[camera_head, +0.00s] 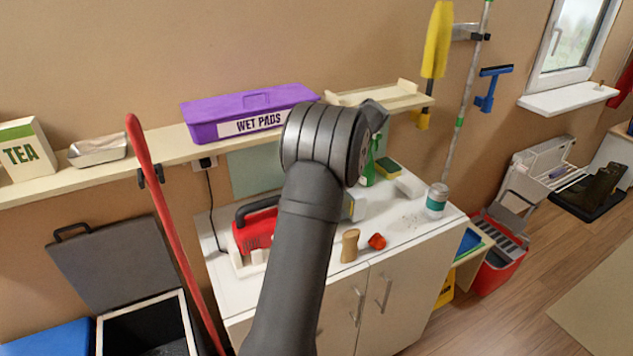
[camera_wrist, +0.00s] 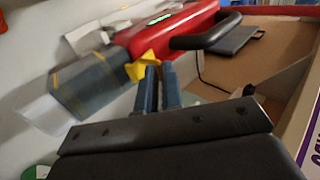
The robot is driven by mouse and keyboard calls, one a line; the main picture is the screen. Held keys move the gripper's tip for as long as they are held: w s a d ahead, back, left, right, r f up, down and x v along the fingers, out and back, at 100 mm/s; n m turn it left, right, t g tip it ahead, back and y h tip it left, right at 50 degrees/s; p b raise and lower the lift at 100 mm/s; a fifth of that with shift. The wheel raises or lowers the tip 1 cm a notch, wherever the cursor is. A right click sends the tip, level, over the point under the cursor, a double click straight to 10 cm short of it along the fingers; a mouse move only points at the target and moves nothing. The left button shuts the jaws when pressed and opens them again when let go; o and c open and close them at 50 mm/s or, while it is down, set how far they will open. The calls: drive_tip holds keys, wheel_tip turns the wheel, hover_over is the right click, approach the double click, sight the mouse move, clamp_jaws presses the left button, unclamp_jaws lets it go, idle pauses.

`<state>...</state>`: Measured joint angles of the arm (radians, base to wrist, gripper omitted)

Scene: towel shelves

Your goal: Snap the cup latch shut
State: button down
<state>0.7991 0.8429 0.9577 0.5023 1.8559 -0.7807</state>
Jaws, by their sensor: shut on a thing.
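A red hand vacuum (camera_head: 253,232) with a black handle lies on the white cabinet top, partly hidden behind my arm in the head view. In the wrist view its red body (camera_wrist: 180,28) runs to the upper right. The grey see-through cup (camera_wrist: 90,82) is at its lower left end. A yellow latch (camera_wrist: 141,66) sits where cup and body meet. My gripper (camera_wrist: 159,67) has its two blue-grey fingertips at the latch and is shut on it, with a narrow gap between the fingers. Whether the latch is fully closed cannot be told. My fingers are hidden in the head view.
A purple WET PADS box (camera_head: 247,112) stands on the wall shelf (camera_head: 160,150) above the vacuum. A tan brush-like piece (camera_head: 350,245), a red cap (camera_head: 377,241) and a teal-labelled can (camera_head: 436,200) stand on the cabinet (camera_head: 405,232). A red pole (camera_head: 172,230) leans at left.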

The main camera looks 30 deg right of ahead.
drive_tip(key=shift+s+d+f+y, duration=0.1)
drive_tip(key=shift+d+f+y, duration=0.4)
drive_tip(key=shift+y, duration=0.4)
drive_tip(key=shift+a+f, duration=0.1)
drive_tip(key=shift+f, duration=0.05)
drive_tip(key=c, duration=1.6)
unclamp_jaws()
drive_tip(key=shift+o, duration=0.2)
drive_tip(key=shift+r, duration=0.25)
